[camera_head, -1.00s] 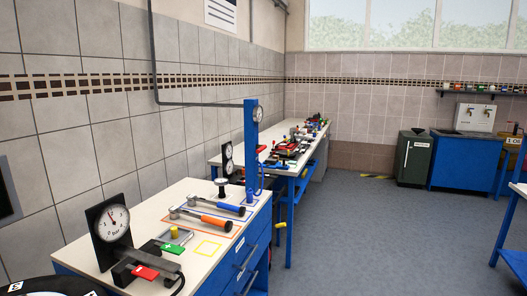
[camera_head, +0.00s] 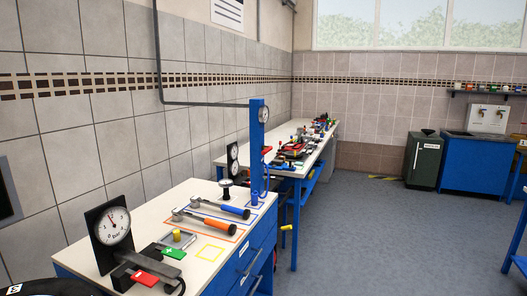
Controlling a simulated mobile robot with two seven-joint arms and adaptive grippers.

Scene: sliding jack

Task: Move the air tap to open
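A blue post (camera_head: 257,150) stands at the far right corner of the near white-topped bench. It carries a round gauge (camera_head: 264,115) near its top and a small red lever (camera_head: 266,150) on its right side, which looks like the air tap. The lever is too small to tell its setting. A blue hose (camera_head: 268,180) hangs below it along the post. Neither of my grippers shows in the view.
Grey floor (camera_head: 365,240) lies open to the right.

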